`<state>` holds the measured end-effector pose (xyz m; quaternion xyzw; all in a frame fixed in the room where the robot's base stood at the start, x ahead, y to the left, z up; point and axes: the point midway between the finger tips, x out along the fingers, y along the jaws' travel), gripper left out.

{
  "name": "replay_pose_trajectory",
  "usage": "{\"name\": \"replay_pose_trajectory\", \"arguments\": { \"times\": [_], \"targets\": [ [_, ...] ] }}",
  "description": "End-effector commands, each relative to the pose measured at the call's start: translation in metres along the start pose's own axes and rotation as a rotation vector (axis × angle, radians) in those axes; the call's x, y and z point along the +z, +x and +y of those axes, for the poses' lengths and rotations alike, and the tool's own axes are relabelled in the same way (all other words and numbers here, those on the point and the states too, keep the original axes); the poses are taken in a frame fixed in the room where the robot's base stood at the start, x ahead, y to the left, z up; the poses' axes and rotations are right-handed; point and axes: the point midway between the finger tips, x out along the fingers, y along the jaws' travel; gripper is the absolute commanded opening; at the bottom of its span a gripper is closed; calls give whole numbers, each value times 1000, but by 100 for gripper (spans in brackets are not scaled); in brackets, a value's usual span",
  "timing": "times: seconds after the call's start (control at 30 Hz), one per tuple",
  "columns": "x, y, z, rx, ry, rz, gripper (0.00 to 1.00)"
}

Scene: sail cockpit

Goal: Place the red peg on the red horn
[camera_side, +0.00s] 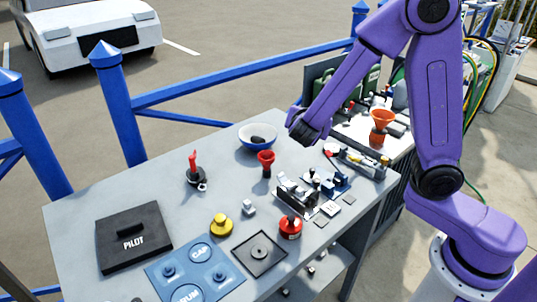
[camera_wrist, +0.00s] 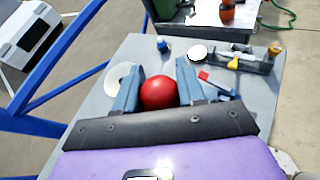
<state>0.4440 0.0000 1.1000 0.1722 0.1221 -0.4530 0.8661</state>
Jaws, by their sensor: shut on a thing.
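My gripper (camera_wrist: 160,85) has its two blue-grey fingers on either side of a rounded red thing, which I take to be the red peg (camera_wrist: 158,93). Only its round top shows; its lower part is hidden behind the gripper's black plate. In the side view my gripper (camera_side: 301,132) is over the far part of the table, right of the bowl, and the held thing cannot be made out. A red flared cup on a dark stem, which looks like the red horn (camera_side: 266,158), stands upright on the table just left of and below my gripper.
A blue and white bowl (camera_side: 247,143) is behind the horn. Dark fittings crowd the right. A black PILOT box (camera_side: 150,225) is at front left.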

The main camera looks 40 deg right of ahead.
Motion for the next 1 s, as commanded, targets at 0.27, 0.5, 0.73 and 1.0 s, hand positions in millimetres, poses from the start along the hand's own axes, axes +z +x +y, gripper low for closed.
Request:
{"name": "replay_pose_trajectory", "arguments": {
  "times": [0.27,0.5,0.73,1.0],
  "targets": [
    [-1,-13,15,13,-11,11,10],
    [-16,17,45,10,-11,11,10],
    [-32,47,79,11,-10,11,10],
    [-65,76,96,12,-12,12,10]
  ]
}}
